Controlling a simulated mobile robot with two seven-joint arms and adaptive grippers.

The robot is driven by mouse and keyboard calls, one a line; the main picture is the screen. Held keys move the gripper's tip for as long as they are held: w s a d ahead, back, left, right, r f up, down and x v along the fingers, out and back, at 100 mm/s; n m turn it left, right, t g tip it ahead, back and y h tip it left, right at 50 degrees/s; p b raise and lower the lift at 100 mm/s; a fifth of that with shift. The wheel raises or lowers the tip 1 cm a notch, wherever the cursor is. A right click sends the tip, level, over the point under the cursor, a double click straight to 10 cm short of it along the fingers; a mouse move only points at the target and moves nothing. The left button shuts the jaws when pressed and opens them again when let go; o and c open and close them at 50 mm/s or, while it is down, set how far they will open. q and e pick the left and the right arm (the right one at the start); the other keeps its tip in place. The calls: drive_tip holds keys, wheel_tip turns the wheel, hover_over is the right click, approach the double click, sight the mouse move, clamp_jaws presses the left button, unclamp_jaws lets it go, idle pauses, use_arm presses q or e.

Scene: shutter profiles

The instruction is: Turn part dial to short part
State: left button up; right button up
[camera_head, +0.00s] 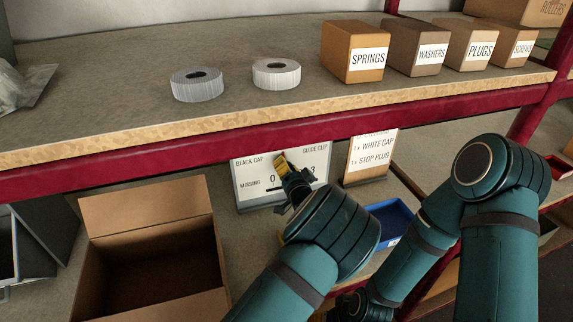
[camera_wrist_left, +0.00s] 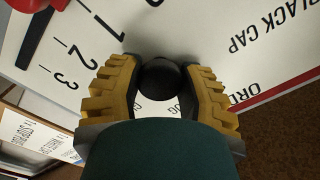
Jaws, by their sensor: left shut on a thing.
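The white panel (camera_head: 250,180) stands on the lower shelf, with lettering such as BLACK CAP, GUIDE CLIP and MISSING. In the left wrist view the panel (camera_wrist_left: 270,50) appears turned, with a 1-2-3 scale. My left gripper (camera_head: 281,160) is at the panel's face. In the left wrist view its yellow fingers (camera_wrist_left: 160,68) are closed around a round black knob (camera_wrist_left: 160,80), apparently the part dial. The knob's pointer and the lettering under the fingers are hidden. My right gripper (camera_head: 350,305) is low at the bottom edge, mostly hidden, its fingers unclear.
A sign (camera_head: 370,157) listing white cap and stop plug stands right of the panel. A blue tray (camera_head: 392,217) lies below it. An open cardboard box (camera_head: 145,205) is at left. A red part (camera_wrist_left: 35,5) shows on the panel. The upper shelf (camera_head: 120,115) overhangs closely.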

use_arm(q)
drive_tip(key=shift+m, duration=0.5)
drive_tip(key=o, duration=1.2)
drive_tip(key=v, duration=1.2)
